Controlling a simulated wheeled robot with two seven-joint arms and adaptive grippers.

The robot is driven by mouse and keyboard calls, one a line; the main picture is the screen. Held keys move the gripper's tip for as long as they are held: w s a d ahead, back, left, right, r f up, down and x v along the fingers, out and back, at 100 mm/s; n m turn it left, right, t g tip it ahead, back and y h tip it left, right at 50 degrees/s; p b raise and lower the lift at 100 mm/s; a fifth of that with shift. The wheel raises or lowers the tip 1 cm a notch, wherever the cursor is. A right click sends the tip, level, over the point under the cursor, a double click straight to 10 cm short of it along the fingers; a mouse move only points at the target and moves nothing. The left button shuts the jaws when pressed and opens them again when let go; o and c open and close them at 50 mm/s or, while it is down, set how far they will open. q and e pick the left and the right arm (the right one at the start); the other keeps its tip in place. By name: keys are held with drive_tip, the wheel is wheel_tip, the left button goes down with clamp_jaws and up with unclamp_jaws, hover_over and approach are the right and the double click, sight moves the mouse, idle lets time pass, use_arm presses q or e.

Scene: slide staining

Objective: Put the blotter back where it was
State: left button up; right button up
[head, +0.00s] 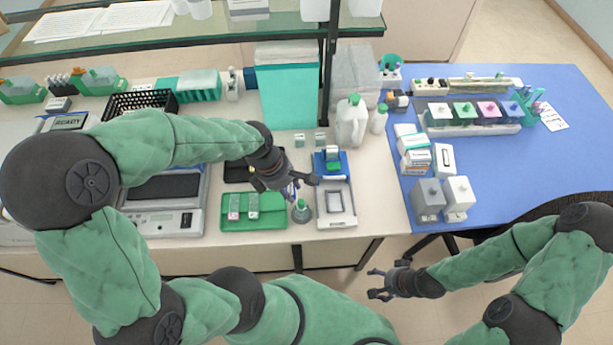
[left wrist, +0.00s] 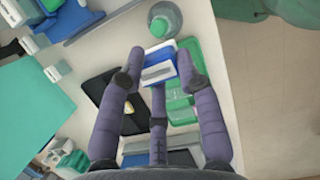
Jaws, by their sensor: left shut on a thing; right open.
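My left gripper (head: 296,184) is shut on a small blue and white block, which I take to be the blotter (left wrist: 158,66). In the left wrist view the block sits between the purple-grey fingers. In the head view the block is mostly hidden by the gripper, with a little blue and white showing. The gripper is over the front of the bench, between a green slide folder (head: 268,222) and a pale tray (head: 350,213). My right gripper (head: 384,285) is open and empty, in front of the bench over the floor.
A small green-capped bottle (head: 301,212) stands just below the left gripper. A blue item (head: 328,162) sits at the back of the pale tray. A black pad (head: 237,172) lies left of the gripper. A white jug (head: 351,122) stands behind, and a blue mat (head: 500,160) lies right.

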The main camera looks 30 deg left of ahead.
use_arm(q)
drive_tip(key=w+a+f, duration=0.1)
drive_tip(key=w+f, duration=0.2)
drive_tip(key=w, duration=0.1)
drive_tip(key=w+a+f+b, duration=0.1)
drive_tip(key=w+f, duration=0.2)
drive_tip(key=w+a+f+b, duration=0.1)
drive_tip(key=w+a+f, duration=0.1)
drive_tip(key=w+f, duration=0.1)
drive_tip(key=shift+w, duration=0.85)
drive_tip(key=shift+w+a+f, duration=0.15)
drive_tip(key=shift+w+f, duration=0.1)
drive_tip(key=shift+f, duration=0.1)
drive_tip(key=shift+f+b, duration=0.35)
drive_tip(key=shift+f, duration=1.1)
drive_tip(key=shift+f, duration=0.1)
drive_tip(key=o, duration=1.1)
